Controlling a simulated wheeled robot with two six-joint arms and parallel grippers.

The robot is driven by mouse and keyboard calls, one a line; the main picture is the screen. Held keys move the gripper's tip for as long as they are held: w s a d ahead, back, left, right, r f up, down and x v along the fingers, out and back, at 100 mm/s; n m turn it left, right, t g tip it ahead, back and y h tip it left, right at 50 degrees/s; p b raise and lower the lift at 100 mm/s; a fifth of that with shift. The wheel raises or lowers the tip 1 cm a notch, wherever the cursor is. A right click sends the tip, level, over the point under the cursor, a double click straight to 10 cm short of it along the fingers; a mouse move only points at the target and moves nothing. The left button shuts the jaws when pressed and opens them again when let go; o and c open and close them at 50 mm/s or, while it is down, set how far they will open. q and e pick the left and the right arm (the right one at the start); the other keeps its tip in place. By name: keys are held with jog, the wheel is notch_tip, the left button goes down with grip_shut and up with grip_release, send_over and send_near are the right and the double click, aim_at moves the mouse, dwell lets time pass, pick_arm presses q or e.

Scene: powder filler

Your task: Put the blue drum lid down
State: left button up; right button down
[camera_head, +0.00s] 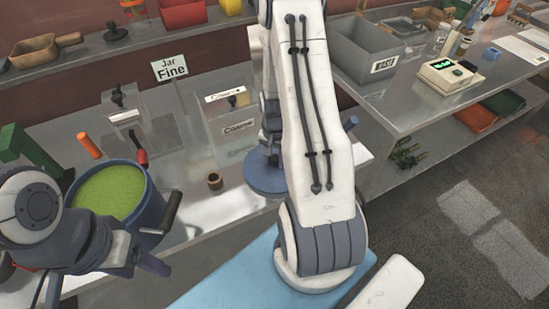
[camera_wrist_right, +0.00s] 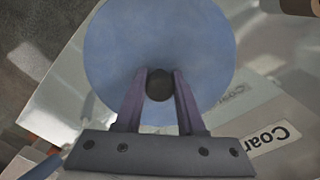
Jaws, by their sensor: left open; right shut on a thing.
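The blue drum lid (camera_wrist_right: 160,35) is a round disc with a dark knob (camera_wrist_right: 159,86) at its middle. My right gripper (camera_wrist_right: 160,80) is shut on that knob, one finger on each side. The blue drum (camera_head: 150,211) stands at the left, uncovered, full of green powder (camera_head: 108,190). My left gripper (camera_head: 160,250) is open close to the drum's front right side; its fingertips are hard to make out.
A clear box labelled Coarse (camera_head: 238,130) stands behind the lid, with a Fine jar sign (camera_head: 170,68) further left. A small brown cup (camera_head: 215,181) sits left of the lid. A grey bin (camera_head: 378,55) and a scale (camera_head: 450,76) stand on the right table.

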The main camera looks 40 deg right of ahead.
jog(key=shift+f, duration=0.2)
jog(key=c, duration=0.5)
grip_release()
